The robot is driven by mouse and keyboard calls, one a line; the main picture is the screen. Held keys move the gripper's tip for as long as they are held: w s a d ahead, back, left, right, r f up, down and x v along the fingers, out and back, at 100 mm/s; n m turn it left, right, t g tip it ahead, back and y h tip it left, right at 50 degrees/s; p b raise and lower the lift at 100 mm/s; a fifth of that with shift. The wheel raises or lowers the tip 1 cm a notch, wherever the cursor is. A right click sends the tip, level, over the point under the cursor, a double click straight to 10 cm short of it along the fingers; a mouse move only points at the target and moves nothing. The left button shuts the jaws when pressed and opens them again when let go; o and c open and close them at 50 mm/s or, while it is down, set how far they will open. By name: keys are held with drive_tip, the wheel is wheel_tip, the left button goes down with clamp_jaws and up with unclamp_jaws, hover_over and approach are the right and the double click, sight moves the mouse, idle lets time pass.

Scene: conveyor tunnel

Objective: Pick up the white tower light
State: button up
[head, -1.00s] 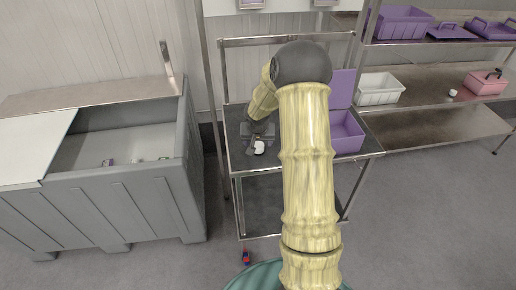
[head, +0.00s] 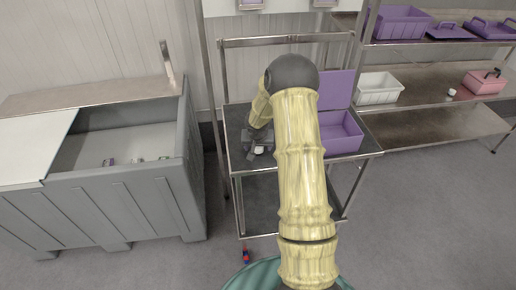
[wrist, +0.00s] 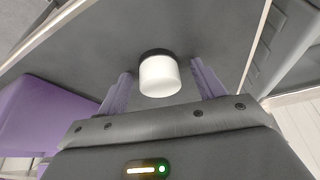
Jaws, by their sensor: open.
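The white tower light (wrist: 160,76) is a short white cylinder with a black end, on the dark top of the metal cart. In the wrist view it lies between and just beyond the two purple fingers of my gripper (wrist: 163,92), with gaps on both sides. In the head view the tower light (head: 259,150) shows as a small white spot beside my gripper (head: 258,142), partly covered by it. My gripper is open and holds nothing.
A purple bin (head: 342,134) stands on the cart's right side. A large grey container (head: 120,190) is to the left. Shelves on the right hold a white bin (head: 379,88) and a pink box (head: 484,82). A small red and blue object (head: 246,254) lies on the floor.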

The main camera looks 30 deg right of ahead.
drive_tip(key=shift+c, duration=0.5)
drive_tip(key=c, duration=1)
drive_tip(key=shift+c, duration=0.2)
wheel_tip(320, 180, up, 10)
drive_tip(key=shift+r, duration=0.1)
drive_tip(key=o, duration=0.5)
drive_tip(key=c, duration=0.8)
